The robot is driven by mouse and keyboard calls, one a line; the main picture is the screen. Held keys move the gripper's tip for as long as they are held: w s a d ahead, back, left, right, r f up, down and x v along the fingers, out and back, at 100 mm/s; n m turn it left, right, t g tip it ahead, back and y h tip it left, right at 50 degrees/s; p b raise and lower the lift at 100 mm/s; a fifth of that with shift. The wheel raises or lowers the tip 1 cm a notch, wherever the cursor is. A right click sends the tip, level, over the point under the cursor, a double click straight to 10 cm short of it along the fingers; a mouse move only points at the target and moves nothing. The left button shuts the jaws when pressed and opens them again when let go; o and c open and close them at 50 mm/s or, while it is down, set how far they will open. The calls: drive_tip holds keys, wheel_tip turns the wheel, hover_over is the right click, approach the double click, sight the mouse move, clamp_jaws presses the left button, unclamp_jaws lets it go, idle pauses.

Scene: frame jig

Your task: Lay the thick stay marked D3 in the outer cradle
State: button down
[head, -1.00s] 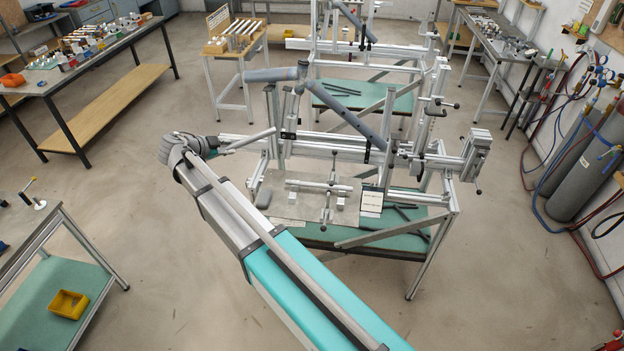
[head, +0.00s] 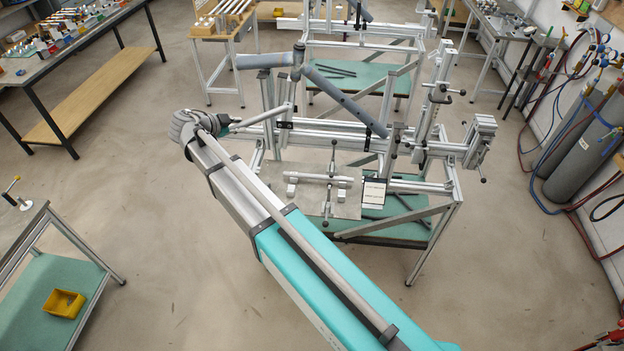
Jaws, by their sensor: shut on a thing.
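My gripper (head: 229,125) is at the end of my arm, left of the frame jig, and is mostly hidden by my wrist. It is shut on a slim grey stay (head: 264,115), which slants up to the right in front of the jig's uprights. No D3 mark can be read at this size. A silver fixture with small blocks and clamps (head: 318,179) lies on the jig's grey plate (head: 345,207), below and right of the stay. I cannot tell which part is the outer cradle. The stay looks apart from the fixture.
The jig holds a grey bicycle frame (head: 345,93) above its aluminium rail. A label card (head: 374,192) stands beside the plate. Dark tubes (head: 405,212) lie on the green shelf below. A tool bench (head: 72,60), a yellow bin (head: 64,303) and gas cylinders (head: 580,135) stand around open floor.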

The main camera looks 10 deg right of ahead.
drive_tip(key=w+d+f+m+h+b, duration=0.1)
drive_tip(key=d+f+m+b, duration=0.1)
drive_tip(key=d+f+b, duration=0.6)
drive_tip(key=w+d+f+m+g+h+b, duration=0.1)
drive_tip(key=d+f+m+b, duration=0.1)
drive_tip(key=d+f+b, duration=0.5)
drive_tip(key=w+d+f+m+g+b, duration=0.1)
drive_tip(key=d+f+b, duration=0.7)
drive_tip(key=f+b, duration=0.9)
drive_tip(key=shift+d+m+h+b, duration=0.3)
drive_tip(key=shift+m+h+b, duration=0.15)
drive_tip(key=shift+b, duration=0.5)
drive_tip(key=shift+f, duration=0.2)
drive_tip(key=shift+f+b, duration=3)
drive_tip(key=shift+b, duration=0.1)
drive_tip(key=shift+s+f, duration=0.1)
drive_tip(key=shift+s, duration=0.1)
